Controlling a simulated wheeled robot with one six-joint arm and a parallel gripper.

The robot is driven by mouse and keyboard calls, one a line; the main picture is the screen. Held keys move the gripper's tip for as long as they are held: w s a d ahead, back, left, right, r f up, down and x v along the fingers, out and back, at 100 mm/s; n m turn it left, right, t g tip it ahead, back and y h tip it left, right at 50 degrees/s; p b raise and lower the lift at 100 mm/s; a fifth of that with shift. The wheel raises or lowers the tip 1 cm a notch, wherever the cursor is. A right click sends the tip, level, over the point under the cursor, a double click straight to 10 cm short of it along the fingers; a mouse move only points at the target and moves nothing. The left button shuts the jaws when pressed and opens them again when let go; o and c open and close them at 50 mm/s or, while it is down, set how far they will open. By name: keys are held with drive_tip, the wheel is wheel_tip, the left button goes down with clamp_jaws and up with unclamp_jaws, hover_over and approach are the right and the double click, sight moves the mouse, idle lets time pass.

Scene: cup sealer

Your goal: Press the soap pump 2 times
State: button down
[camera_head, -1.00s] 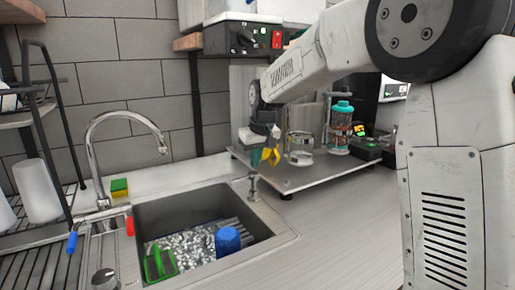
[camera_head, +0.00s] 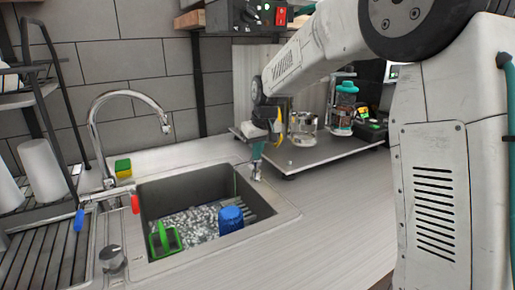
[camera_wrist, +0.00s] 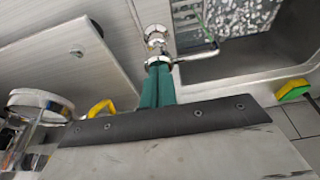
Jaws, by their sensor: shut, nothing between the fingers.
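The soap pump (camera_head: 256,173) is a small shiny metal dispenser on the right rim of the sink. In the wrist view the pump (camera_wrist: 155,37) shows its round collar and a spout pointing right, over the sink's edge. My gripper (camera_head: 257,154) is shut and empty, with its teal fingers pointing down right above the pump. In the wrist view my gripper's fingertips (camera_wrist: 158,67) overlap the pump head. I cannot tell whether they touch it or how far the head is pushed down.
The grey sink (camera_head: 284,212) holds a blue cup (camera_head: 230,219), a green item (camera_head: 165,240) and pebble-like bits. The tap (camera_head: 93,130) arches at its left. A raised metal platform (camera_head: 310,157) with a teal-lidded bottle (camera_head: 345,108) stands behind right. The right counter is clear.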

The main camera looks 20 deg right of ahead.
drive_tip(key=shift+s+f, duration=0.1)
drive_tip(key=shift+f, duration=0.15)
drive_tip(key=v, duration=1)
drive_tip(key=shift+r, duration=0.25)
drive_tip(key=s+d+f+m+g, duration=0.1)
drive_tip(key=s+f, duration=0.2)
drive_tip(key=s, duration=1.7)
drive_tip(key=s+d+f+m+g, duration=0.1)
drive_tip(key=s+f, duration=0.2)
drive_tip(key=s, duration=1.7)
drive_tip(key=shift+d+f+h, duration=0.2)
drive_tip(key=shift+d+h, duration=0.05)
drive_tip(key=shift+h, duration=0.05)
drive_tip(key=shift+s, duration=0.1)
